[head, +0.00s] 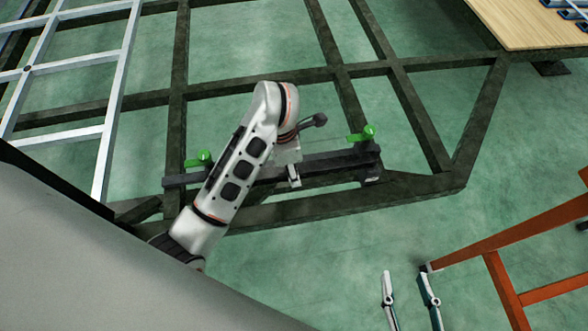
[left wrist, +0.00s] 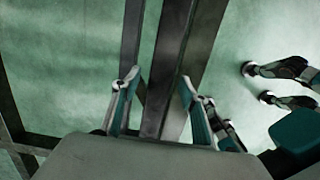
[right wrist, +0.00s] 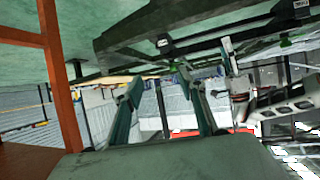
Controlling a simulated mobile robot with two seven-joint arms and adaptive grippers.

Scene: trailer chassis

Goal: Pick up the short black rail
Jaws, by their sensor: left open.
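The short black rail (head: 330,162) lies along the near side of the dark chassis frame in the head view, with a green clamp (head: 204,158) near its left end and another (head: 366,134) near its right end. My left gripper (head: 293,174) is over the rail's middle, and my arm hides part of the rail. In the left wrist view the open left fingers (left wrist: 160,93) stand either side of the rail (left wrist: 164,75); contact cannot be told. My right gripper (head: 409,285) is open and empty over the floor at lower right, its fingers (right wrist: 160,82) apart in the right wrist view.
The dark chassis frame (head: 320,205) runs close beside the rail. A silver ladder-like frame (head: 103,150) lies at left. An orange stand (head: 510,228) is right of my right gripper. A wooden table (head: 525,25) is at top right.

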